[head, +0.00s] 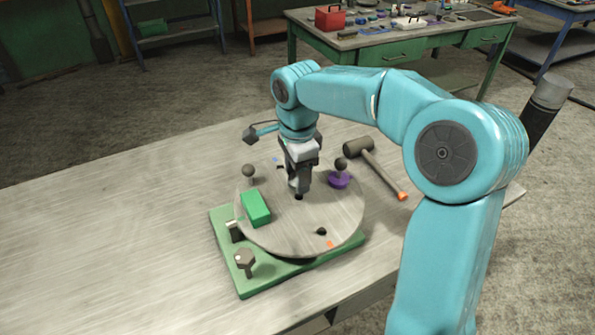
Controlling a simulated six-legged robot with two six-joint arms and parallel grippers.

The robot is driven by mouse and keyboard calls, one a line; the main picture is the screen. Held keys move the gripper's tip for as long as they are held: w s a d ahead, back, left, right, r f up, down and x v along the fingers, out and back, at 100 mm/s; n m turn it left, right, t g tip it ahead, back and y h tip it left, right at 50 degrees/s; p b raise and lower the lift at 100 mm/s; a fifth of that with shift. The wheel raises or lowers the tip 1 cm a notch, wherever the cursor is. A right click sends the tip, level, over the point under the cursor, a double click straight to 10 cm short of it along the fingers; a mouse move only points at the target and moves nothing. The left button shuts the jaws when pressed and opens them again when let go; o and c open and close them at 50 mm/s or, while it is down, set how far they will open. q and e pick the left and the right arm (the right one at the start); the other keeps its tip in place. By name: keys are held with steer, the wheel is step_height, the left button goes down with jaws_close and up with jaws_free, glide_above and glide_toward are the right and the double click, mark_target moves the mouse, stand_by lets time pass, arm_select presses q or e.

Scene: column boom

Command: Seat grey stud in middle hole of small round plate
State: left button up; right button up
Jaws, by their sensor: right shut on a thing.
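The round grey plate (295,225) lies on a green base on the table. My right gripper (298,188) points down over about the middle of the plate, shut on what looks like the grey stud. The fingers hide most of the stud. A small dark spot shows just under the fingertips; I cannot tell whether it is the stud's lower end or the middle hole, nor whether the stud is in the hole. My left gripper is not in view.
A green block (255,207) and a dark-knobbed post (248,171) stand at the plate's left. A knob with a purple collar (340,180) stands at its right edge. A hexagonal-headed post (245,260) stands on the green base (285,271). A mallet (375,165) lies behind right. The table's left is clear.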

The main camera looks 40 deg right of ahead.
steer(key=shift+f+b, duration=1.65)
steer(key=shift+f, duration=0.6)
steer(key=shift+r, duration=0.1)
steer(key=o, duration=0.8)
steer(key=shift+r+p, duration=3.4)
steer(key=shift+r, duration=0.45)
steer(key=shift+f, duration=0.1)
steer(key=o, duration=0.5)
